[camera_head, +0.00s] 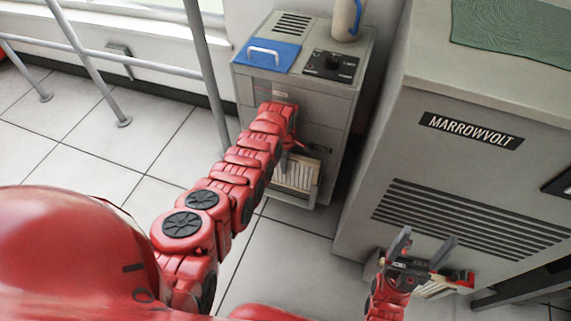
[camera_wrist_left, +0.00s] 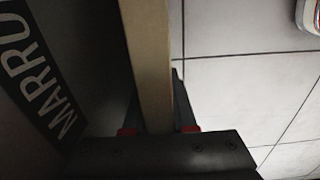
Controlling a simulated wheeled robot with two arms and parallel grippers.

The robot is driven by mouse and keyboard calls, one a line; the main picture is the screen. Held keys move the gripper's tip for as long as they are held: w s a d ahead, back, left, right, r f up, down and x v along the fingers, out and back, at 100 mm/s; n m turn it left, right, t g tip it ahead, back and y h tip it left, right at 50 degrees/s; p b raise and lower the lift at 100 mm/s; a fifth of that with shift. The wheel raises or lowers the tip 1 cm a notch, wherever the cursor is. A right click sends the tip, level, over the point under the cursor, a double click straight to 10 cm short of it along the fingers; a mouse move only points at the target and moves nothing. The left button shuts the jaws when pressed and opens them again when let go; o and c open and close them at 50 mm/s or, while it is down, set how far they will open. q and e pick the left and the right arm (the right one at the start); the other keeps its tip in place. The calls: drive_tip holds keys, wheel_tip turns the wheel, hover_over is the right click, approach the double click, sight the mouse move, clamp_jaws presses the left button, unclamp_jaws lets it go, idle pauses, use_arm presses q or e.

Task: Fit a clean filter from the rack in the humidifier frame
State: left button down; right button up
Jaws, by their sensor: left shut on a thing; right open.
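The humidifier is likely the grey cabinet (camera_head: 250,91) at the top centre of the head view. A cream pleated filter (camera_head: 298,173) shows low at its front, in or just before a pale frame (camera_head: 308,191); I cannot tell how far in it sits. My left gripper (camera_head: 290,146) is at the filter's upper edge, its fingers mostly hidden by my arm. In the left wrist view it is shut on a tan bar-like edge (camera_wrist_left: 150,62), likely the filter's. My right gripper (camera_head: 424,246) is open and empty at the lower right.
A large grey MARROWVOLT cabinet (camera_head: 450,92) stands at the right. A cream slatted thing (camera_head: 437,291) is partly hidden behind my right gripper. A blue panel with a white handle (camera_head: 267,55) and a beige jug (camera_head: 344,18) are on the humidifier.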

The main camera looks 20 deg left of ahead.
use_arm(q)
drive_tip(key=shift+f, duration=0.15)
drive_tip(key=shift+f+b, duration=1.35)
drive_tip(key=shift+f, duration=0.1)
